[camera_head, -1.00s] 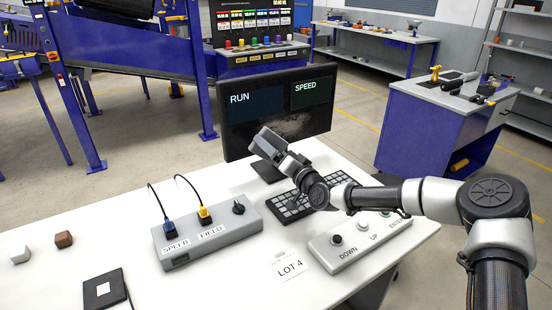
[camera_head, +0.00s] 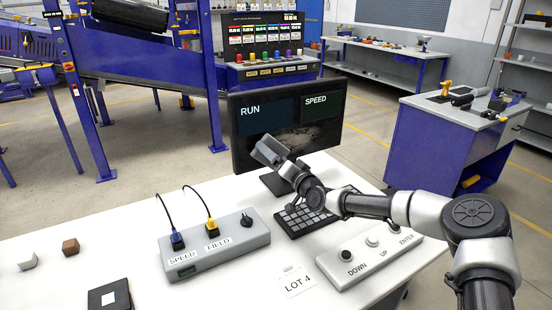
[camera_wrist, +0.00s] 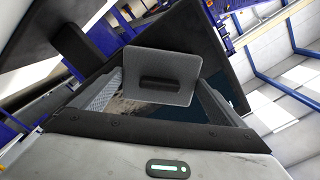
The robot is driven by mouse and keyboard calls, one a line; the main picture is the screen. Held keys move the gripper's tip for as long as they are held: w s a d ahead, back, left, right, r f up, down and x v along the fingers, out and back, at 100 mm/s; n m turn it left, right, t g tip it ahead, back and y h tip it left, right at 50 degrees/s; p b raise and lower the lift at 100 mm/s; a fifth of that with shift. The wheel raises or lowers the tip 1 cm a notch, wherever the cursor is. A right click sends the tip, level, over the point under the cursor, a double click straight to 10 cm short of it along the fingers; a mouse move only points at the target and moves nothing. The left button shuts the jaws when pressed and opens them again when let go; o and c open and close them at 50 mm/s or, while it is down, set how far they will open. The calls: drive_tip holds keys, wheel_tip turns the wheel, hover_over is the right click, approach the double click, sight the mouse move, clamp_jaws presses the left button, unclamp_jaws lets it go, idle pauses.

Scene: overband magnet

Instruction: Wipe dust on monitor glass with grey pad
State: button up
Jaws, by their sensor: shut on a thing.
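The monitor (camera_head: 241,147) stands on the white bench with a dark screen showing RUN and SPEED. A greyish dust patch (camera_head: 318,138) smears the lower part of its glass, right of my gripper. My gripper (camera_head: 268,152) is in front of the lower left of the glass. In the wrist view the grey pad (camera_wrist: 180,63), a plate with a dark slot, sits between the fingers, and my gripper is shut on it. Part of the dust (camera_wrist: 125,104) shows behind the pad. I cannot tell whether the pad touches the glass.
On the white bench (camera_head: 120,240) are a dark keypad (camera_head: 300,218), a SPEED/FIELD box (camera_head: 215,247) with two cables, and a DOWN/UP/ENTER button box (camera_head: 368,258) under my arm. A LOT 4 card (camera_head: 297,282), a brown block (camera_head: 70,246) and a pale block (camera_head: 27,260) lie there too.

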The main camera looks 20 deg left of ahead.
drive_tip(key=shift+b+x, duration=0.95)
drive_tip(key=shift+b, duration=0.1)
drive_tip(key=shift+w+d, duration=0.1)
